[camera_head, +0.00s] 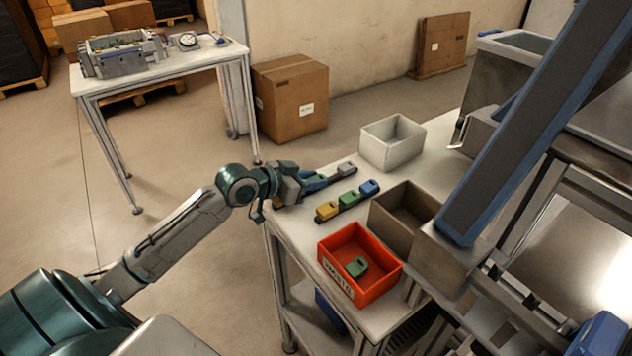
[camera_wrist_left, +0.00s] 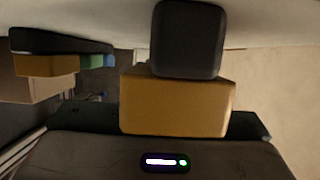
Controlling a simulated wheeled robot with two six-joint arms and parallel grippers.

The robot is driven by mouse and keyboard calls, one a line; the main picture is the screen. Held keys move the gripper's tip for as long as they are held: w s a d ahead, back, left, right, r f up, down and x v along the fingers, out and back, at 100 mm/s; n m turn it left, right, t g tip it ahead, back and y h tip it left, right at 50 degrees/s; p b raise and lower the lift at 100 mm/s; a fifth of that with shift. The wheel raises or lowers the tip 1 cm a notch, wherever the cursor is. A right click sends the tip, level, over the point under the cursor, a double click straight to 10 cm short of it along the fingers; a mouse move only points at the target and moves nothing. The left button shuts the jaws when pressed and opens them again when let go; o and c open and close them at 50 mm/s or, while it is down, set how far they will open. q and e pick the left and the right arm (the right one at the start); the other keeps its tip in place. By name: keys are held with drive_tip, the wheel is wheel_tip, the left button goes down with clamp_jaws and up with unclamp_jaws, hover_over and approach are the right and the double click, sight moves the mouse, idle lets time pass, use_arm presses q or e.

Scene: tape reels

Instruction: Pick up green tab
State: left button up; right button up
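A green tab (camera_head: 357,266) lies inside the red bin (camera_head: 330,263). Another green tab (camera_head: 349,198) sits in a row between a yellow tab (camera_head: 326,211) and a blue tab (camera_head: 369,187). My left gripper (camera_head: 290,188) is low at the table's left edge, over the near end of a second row of tabs, which it partly hides. In the left wrist view, a large yellow block (camera_wrist_left: 178,106) is right at a dark finger (camera_wrist_left: 188,40); whether it is gripped is unclear. A row with a small green piece (camera_wrist_left: 92,61) shows at the left there. My right gripper is out of view.
A brown bin (camera_head: 405,205) stands beside the red bin, and a white bin (camera_head: 392,142) stands farther back on the table. A large slanted beam (camera_head: 530,125) crosses the right side. A cardboard box (camera_head: 290,97) stands on the floor behind.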

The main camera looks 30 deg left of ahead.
use_arm(q)
drive_tip(key=c, duration=0.3)
drive_tip(key=shift+c, duration=0.2)
